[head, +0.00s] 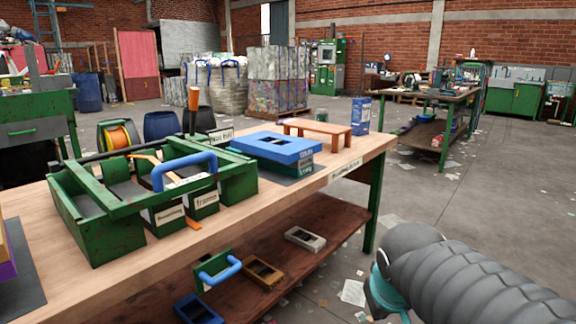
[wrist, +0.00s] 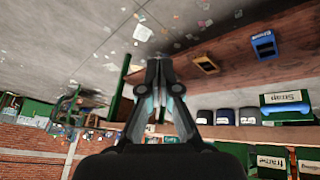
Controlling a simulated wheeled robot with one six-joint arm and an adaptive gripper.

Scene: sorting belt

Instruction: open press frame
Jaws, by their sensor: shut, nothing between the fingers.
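The press frame (head: 100,216) is a worn green metal box structure on the wooden workbench. Green bars lie across its top, and a blue handle (head: 185,166) stands up near its middle. White labels show on its front, one reading "frame". In the wrist view, green parts with a "frame" label (wrist: 270,161) show at the lower right, partly cut off. My gripper (wrist: 160,72) is shut and empty in the wrist view, apart from the press frame. In the head view only my arm shows at the lower right; the fingers are out of the picture.
A blue-and-green block (head: 277,148) and a small wooden stand (head: 318,130) are on the bench right of the frame. A green panel with a blue handle (head: 220,272) and small trays (head: 263,272) are below the bench top. Open floor lies right of the bench.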

